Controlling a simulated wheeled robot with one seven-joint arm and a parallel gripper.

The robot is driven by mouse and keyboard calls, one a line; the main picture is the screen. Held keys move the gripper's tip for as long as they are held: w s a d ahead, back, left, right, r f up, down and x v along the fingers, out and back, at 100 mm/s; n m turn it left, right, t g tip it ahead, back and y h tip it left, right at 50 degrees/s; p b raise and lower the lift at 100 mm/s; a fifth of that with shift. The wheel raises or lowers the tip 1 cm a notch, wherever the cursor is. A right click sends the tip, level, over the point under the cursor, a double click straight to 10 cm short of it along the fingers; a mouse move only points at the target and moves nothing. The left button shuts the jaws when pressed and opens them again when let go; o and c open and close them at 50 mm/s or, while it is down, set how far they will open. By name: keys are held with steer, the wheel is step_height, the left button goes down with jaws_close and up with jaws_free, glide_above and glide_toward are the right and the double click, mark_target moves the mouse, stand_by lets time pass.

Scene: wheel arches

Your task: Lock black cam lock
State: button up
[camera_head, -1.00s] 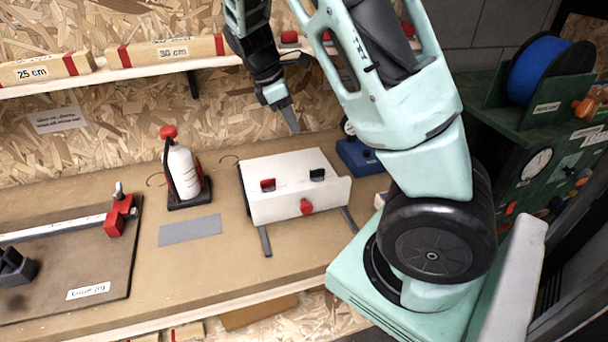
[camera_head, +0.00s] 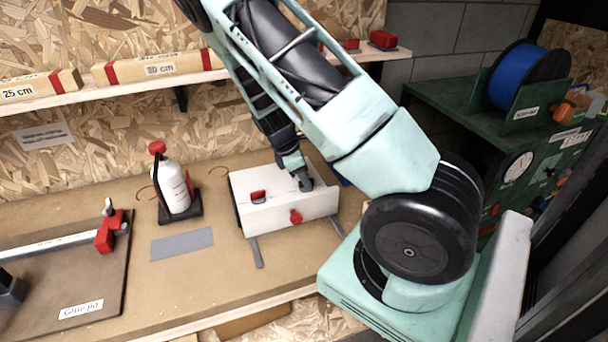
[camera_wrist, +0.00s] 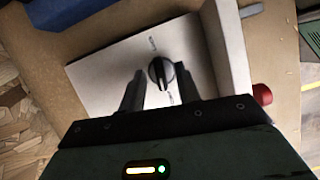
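The black cam lock (camera_wrist: 160,73) is a round black knob with a raised grip bar, on the top face of the white box (camera_head: 262,220). Small printed labels lie above and below the knob in the wrist view; I cannot read them clearly. The grip bar runs roughly up and down there. My gripper (camera_wrist: 160,75) is open, pointing down, with one finger on each side of the knob. Gaps show between fingers and knob. In the head view my gripper (camera_head: 304,184) is at the box's right part and hides the black cam lock.
A red cam lock (camera_head: 258,196) is on the box top and a red knob (camera_head: 296,216) on its front. A white bottle with red cap (camera_head: 173,185) stands left. A shelf with wooden blocks (camera_head: 160,68) is above.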

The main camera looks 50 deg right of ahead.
steer(key=shift+f, duration=0.15)
jaws_close()
